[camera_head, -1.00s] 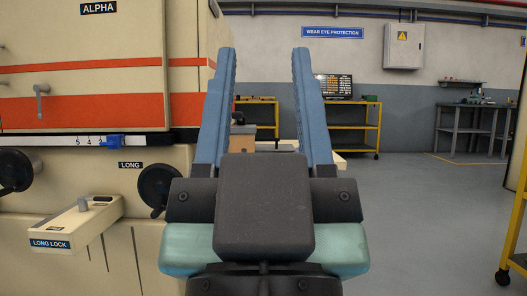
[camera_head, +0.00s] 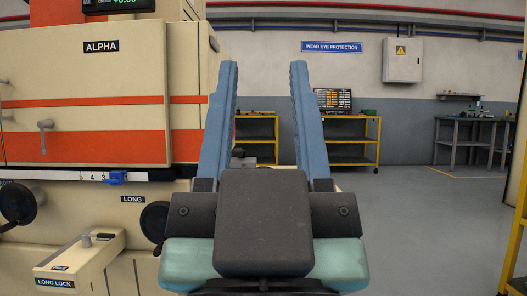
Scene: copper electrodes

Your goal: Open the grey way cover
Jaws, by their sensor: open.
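My gripper (camera_head: 265,65) is in the middle of the view, its two blue fingers upright, apart and empty. It stands just right of the cream and orange machine (camera_head: 85,135) marked ALPHA. I cannot pick out the grey way cover for certain. A small grey part (camera_head: 266,167) shows low between the fingers, partly hidden by my gripper's body, and I cannot tell what it is.
The machine has black handwheels (camera_head: 16,203), a blue slider (camera_head: 117,178) on a scale and a protruding LONG LOCK block (camera_head: 75,262). Yellow shelves (camera_head: 355,142) and a grey bench (camera_head: 470,135) stand at the back. The grey floor (camera_head: 410,235) at right is clear.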

